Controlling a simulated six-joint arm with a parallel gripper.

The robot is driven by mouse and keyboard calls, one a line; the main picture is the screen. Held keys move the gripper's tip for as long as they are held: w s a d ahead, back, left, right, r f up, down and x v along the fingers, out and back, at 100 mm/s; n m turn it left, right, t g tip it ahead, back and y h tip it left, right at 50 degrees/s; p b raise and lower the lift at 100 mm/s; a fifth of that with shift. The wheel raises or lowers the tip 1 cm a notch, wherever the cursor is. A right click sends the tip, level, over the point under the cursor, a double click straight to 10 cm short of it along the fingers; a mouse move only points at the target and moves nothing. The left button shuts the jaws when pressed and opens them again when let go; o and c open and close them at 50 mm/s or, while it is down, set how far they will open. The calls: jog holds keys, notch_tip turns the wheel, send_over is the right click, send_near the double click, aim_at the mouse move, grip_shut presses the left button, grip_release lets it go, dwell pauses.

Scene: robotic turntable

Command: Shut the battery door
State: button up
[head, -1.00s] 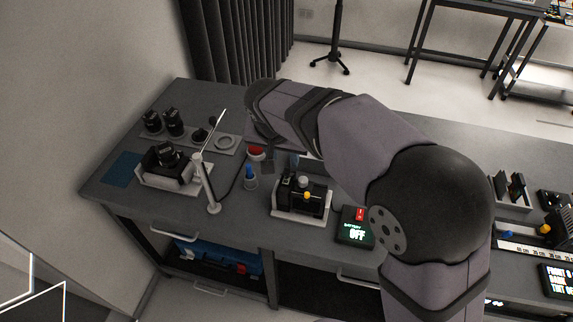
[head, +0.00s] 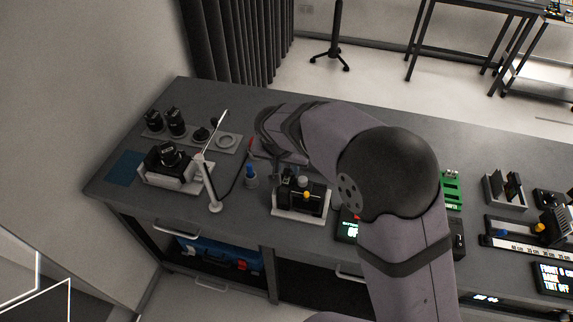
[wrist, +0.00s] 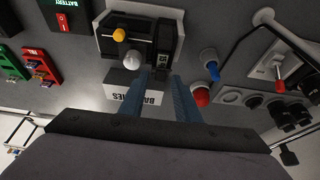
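A black device (head: 301,195) with a yellow knob and a grey knob stands on a pale base in the head view. In the wrist view, the device (wrist: 140,35) is at the top centre, ahead of my gripper. Its right part is a dark upright block (wrist: 164,48), which may include the battery door; I cannot tell how far the door is open. My gripper (wrist: 162,76) has two blue-grey fingers, apart, with nothing visibly held between them. The fingertips appear near the device's near side; contact is unclear. In the head view my arm hides the fingers.
A red button (wrist: 201,97) and blue-topped post (wrist: 209,55) stand to the right. A battery switch panel (wrist: 66,15) is at upper left. A camera on a cradle (head: 168,158) stands left on the bench.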

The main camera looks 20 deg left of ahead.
grip_shut()
jog(key=b, duration=0.3)
jog(key=shift+s+f+t, duration=0.15)
jog(key=shift+f+t, duration=0.15)
jog(key=shift+f, duration=0.05)
jog(key=f+t+b, duration=0.1)
jog(key=b, duration=0.5)
jog(key=shift+s+b, duration=0.3)
jog(key=shift+s, duration=0.05)
jog(key=t+b, duration=0.1)
jog(key=b, duration=0.6)
jog(key=s+f+t+b, duration=0.1)
jog(key=t+b, duration=0.1)
jog(key=b, duration=0.4)
jog(key=shift+s+b, duration=0.2)
jog(key=shift+b, duration=0.85)
jog(key=t+b, duration=0.1)
jog(key=b, duration=0.2)
jog(key=shift+s+r, duration=0.1)
jog(key=shift+s, duration=0.1)
jog(key=shift+r, duration=0.1)
jog(key=shift+o, duration=1.3)
grip_release()
